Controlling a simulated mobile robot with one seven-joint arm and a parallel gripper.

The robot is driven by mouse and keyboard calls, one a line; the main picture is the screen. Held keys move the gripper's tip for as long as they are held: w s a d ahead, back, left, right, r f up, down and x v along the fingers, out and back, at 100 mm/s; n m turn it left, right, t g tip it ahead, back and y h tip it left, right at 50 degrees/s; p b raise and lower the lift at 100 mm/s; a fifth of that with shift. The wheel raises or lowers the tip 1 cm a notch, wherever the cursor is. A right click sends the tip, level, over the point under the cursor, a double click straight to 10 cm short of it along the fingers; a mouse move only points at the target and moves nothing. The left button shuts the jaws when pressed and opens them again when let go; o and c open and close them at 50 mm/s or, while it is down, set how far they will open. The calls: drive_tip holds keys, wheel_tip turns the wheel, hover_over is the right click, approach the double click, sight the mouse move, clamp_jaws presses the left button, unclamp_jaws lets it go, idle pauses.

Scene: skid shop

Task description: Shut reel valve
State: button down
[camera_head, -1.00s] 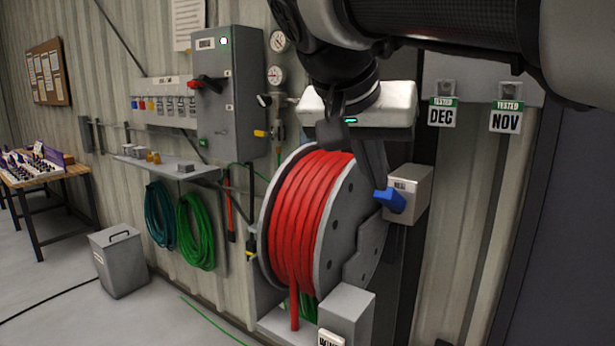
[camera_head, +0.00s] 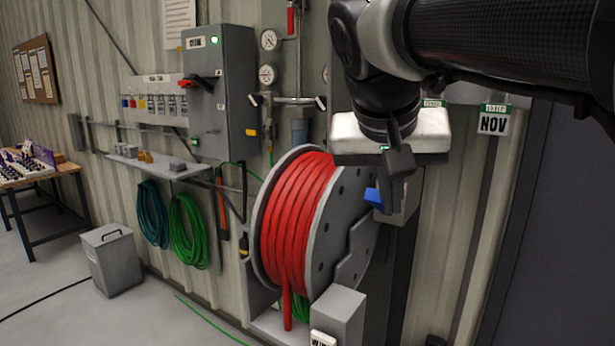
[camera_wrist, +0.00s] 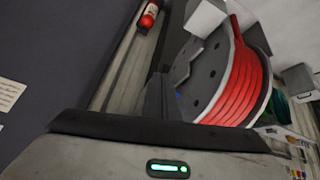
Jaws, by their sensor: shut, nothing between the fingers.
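The blue valve handle (camera_head: 372,198) sticks out to the left from a grey box (camera_head: 408,208) on the wall, just right of the hose reel (camera_head: 335,225) with its red hose (camera_head: 292,215). My gripper (camera_head: 393,192) hangs in front of the box, its dark fingers shut and empty. It hides part of the box and the right end of the handle. I cannot tell whether the fingers touch the handle. In the wrist view, the reel (camera_wrist: 205,80) and red hose (camera_wrist: 240,85) lie beyond the dark fingers (camera_wrist: 155,100). A tiny blue spot shows beside them.
A grey box (camera_head: 338,315) stands low before the reel. Left are an electrical cabinet (camera_head: 222,90), gauges (camera_head: 268,75), a shelf (camera_head: 160,165) and green hose coils (camera_head: 188,230). A red extinguisher (camera_wrist: 149,17) shows in the wrist view. The floor at left is mostly clear.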

drive_tip(key=w+a+r+m+t+h, duration=0.15)
drive_tip(key=w+r+m, duration=0.25)
drive_tip(key=w+r, duration=0.5)
drive_tip(key=shift+g+h, duration=0.25)
drive_tip(key=x, duration=0.5)
drive_tip(key=s+x, duration=0.1)
drive_tip(key=x, duration=0.1)
drive_tip(key=shift+w+d+f, duration=0.25)
drive_tip(key=shift+d+f, duration=0.15)
drive_tip(key=shift+d, duration=0.05)
drive_tip(key=f, duration=0.2)
drive_tip(key=s+f, duration=0.1)
drive_tip(key=shift+a, duration=0.4)
drive_tip(key=shift+s+a+f, duration=0.1)
drive_tip(key=shift+s+f, duration=0.05)
drive_tip(key=shift+f, duration=0.3)
